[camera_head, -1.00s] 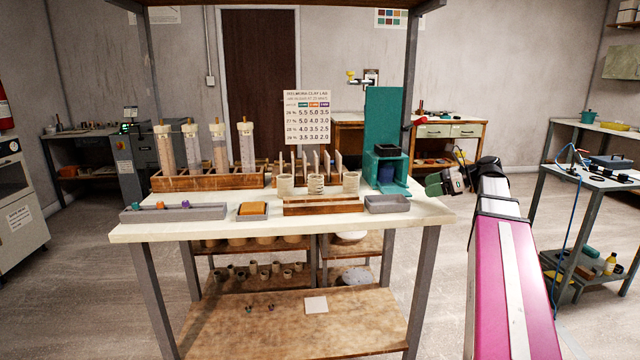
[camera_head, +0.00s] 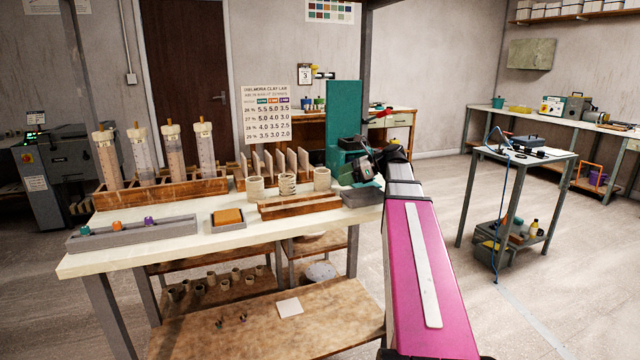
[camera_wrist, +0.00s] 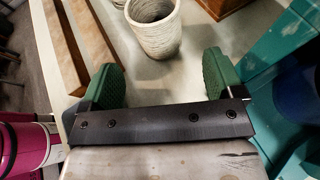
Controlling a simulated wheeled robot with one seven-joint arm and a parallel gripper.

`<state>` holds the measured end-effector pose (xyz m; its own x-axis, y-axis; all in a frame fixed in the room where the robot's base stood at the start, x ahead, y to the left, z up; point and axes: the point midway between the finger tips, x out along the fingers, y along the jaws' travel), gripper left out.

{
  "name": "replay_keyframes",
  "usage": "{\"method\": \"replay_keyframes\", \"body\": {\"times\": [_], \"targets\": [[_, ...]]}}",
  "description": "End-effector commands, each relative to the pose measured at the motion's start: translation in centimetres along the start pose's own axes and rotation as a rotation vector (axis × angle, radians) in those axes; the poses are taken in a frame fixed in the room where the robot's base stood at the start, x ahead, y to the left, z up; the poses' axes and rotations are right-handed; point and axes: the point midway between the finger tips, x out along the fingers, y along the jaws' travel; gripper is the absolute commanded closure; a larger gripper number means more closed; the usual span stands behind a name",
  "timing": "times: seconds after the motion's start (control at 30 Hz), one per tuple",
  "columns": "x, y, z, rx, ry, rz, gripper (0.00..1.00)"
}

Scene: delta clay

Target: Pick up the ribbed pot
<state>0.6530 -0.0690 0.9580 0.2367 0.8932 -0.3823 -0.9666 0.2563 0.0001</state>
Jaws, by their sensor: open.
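Three pale clay pots stand in a row on the table. The middle one, the ribbed pot (camera_head: 287,184), has dark horizontal bands. A plainer pot (camera_head: 256,188) stands to its left and another pot (camera_head: 322,179) to its right. My gripper (camera_head: 358,170) is at the table's right end, right of the pots. In the wrist view, my gripper (camera_wrist: 160,76) is open and empty, with green fingers. A pale pot (camera_wrist: 153,28) with fine horizontal lines stands beyond the fingertips, apart from them; it seems to be the right-hand one.
A wooden stepped block (camera_head: 300,207) lies in front of the pots. A teal press (camera_head: 344,110) stands behind my gripper, and a grey tray (camera_head: 360,196) lies below it. Tall tubes in a wooden rack (camera_head: 165,190) stand at left. A chart (camera_head: 266,112) stands behind.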

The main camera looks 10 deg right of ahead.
Motion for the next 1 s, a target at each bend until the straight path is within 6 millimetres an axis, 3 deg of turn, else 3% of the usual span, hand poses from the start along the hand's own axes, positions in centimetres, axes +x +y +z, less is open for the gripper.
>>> {"method": "replay_keyframes", "body": {"times": [0.1, 0.37, 0.63, 0.9, 0.97, 1.0], "targets": [[1.8, 0.1, 0.0, 0.0, 0.0, 0.002, 0.13], [3.5, 0.1, 0.1, 0.0, 0.0, 0.002, 0.13], [7.1, 0.1, 0.1, 0.0, 0.0, 0.001, 0.13], [7.6, 0.1, 0.2, 0.0, 0.0, 0.0, 0.13], [7.6, 0.1, 0.2, 0.0, 0.0, 0.0, 0.29], [7.6, 0.1, 0.2, 0.0, 0.0, 0.0, 0.43]]}}
